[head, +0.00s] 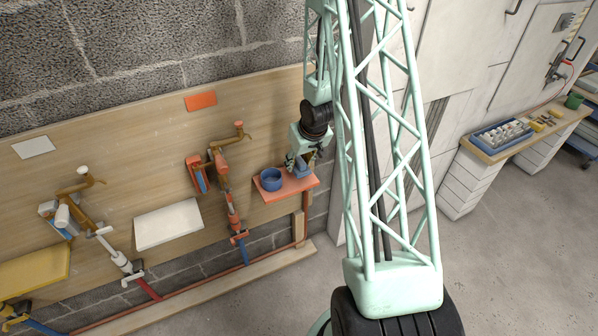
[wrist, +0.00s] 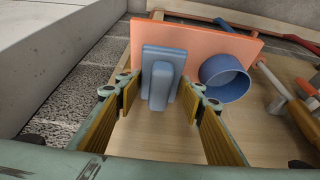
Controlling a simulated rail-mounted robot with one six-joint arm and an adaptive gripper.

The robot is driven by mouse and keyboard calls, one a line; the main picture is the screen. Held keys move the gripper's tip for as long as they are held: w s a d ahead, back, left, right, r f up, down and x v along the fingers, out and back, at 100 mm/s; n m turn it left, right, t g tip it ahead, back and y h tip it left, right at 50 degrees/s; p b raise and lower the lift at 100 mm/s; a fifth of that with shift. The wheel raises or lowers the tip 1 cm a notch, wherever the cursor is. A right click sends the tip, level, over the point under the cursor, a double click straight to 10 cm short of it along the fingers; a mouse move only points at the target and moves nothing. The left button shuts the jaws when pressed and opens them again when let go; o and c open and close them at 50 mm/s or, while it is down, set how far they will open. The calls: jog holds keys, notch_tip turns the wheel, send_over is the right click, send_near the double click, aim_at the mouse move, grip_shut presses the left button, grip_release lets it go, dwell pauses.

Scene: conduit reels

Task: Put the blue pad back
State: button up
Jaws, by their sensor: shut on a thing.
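The blue pad (wrist: 162,56), a block with a raised grip, is between the fingers of my gripper (wrist: 160,92) in the wrist view. My gripper is shut on the pad's grip. In the head view, my gripper (head: 299,160) is over the right part of the orange shelf (head: 294,190), with the pad (head: 305,172) partly hidden under it. The shelf also shows in the wrist view (wrist: 205,40), behind the pad. I cannot tell whether the pad touches the shelf.
A round blue cup (head: 271,181) stands on the shelf's left part, close beside the pad; it also shows in the wrist view (wrist: 225,79). Orange-and-brown pipe fittings (head: 222,175) are on the wooden board (head: 120,130) to the left. A workbench (head: 490,155) stands far right.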

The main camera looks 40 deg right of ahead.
aim_at(299, 169)
dwell(0.3)
jog(key=shift+f+b, duration=0.5)
jog(key=shift+f, duration=1.4)
jog(key=shift+f, duration=0.15)
jog(key=o, duration=0.8)
jog(key=shift+r, duration=0.2)
jog(key=shift+p+v, duration=1.5)
jog(key=shift+v, duration=4.45)
jog(key=shift+a+r, duration=0.1)
